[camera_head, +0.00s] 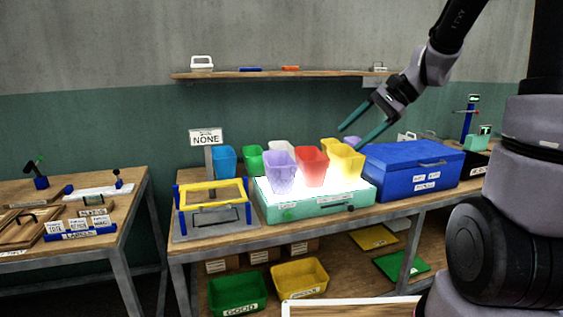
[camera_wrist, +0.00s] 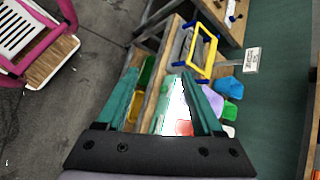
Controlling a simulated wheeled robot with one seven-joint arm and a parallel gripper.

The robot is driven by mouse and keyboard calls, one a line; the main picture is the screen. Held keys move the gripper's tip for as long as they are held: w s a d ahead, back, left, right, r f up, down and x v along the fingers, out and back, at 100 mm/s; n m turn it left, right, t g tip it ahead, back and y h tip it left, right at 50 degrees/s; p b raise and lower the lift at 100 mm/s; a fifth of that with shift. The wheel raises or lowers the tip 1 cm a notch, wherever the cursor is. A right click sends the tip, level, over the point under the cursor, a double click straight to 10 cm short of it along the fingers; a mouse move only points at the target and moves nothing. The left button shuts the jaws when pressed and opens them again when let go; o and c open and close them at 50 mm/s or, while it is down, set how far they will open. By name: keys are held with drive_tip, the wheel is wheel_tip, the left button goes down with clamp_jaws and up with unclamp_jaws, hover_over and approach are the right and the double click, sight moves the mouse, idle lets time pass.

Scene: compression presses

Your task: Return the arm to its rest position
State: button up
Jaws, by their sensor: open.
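My gripper (camera_head: 357,125) is open and empty in the head view, raised in the air above the right part of the workbench. Its two green fingers point down and left, over the yellow cup (camera_head: 346,161) and the blue box (camera_head: 413,168). In the wrist view, my gripper (camera_wrist: 163,85) shows its two fingers spread apart with nothing between them but the bench and the lit box behind. My arm reaches up from the gripper and leaves the head view at the top right.
A glowing light box (camera_head: 315,205) carries purple (camera_head: 281,172) and red (camera_head: 311,166) cups. More cups stand behind it. A yellow-framed press (camera_head: 212,207) stands left. A wall shelf (camera_head: 283,74) hangs behind. A side table (camera_head: 118,199) stands at left. A pink-framed chair-like object (camera_wrist: 52,45) shows in the wrist view.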

drive_tip(key=s+d+r+n+t+h, duration=0.2)
drive_tip(key=s+d+r+t+h, duration=0.1)
drive_tip(key=s, duration=0.3)
drive_tip(key=s+d+r+n+t+h, duration=0.3)
drive_tip(key=s+r, duration=0.3)
drive_tip(key=s, duration=0.1)
drive_tip(key=shift+s+d+h, duration=0.2)
drive_tip(key=shift+d+h, duration=0.1)
drive_tip(key=shift+h, duration=0.1)
